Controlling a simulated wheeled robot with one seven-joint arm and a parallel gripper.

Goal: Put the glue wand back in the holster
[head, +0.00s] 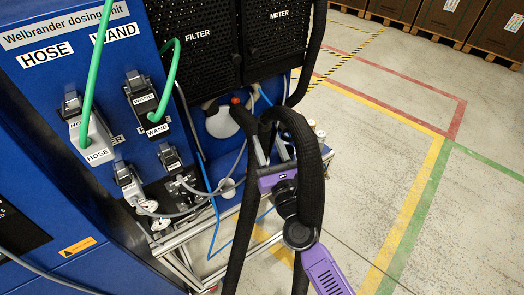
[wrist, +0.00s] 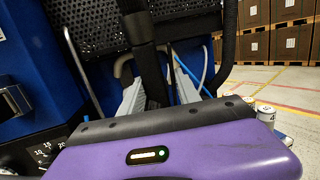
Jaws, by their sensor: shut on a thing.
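My gripper (head: 269,145) is purple with grey fingers, in front of the blue dosing unit's right side. It is shut on a dark upright part, which I take to be the glue wand; in the wrist view this dark part (wrist: 149,70) stands between the two grey fingers (wrist: 160,92). Its ends are hidden. In the head view a thick black hose (head: 312,180) loops over my gripper and hides much of the grip. An orange tip (head: 235,100) shows just above left of the gripper; I cannot tell what it belongs to. I cannot make out the holster for certain.
The blue dosing unit (head: 105,62) carries latched HOSE and WAND connectors with green lines. Black perforated FILTER and METER panels (head: 205,55) stand behind. A metal frame (head: 180,240) with gauges and thin blue tubes is below left. Marked floor (head: 450,200) is clear at right.

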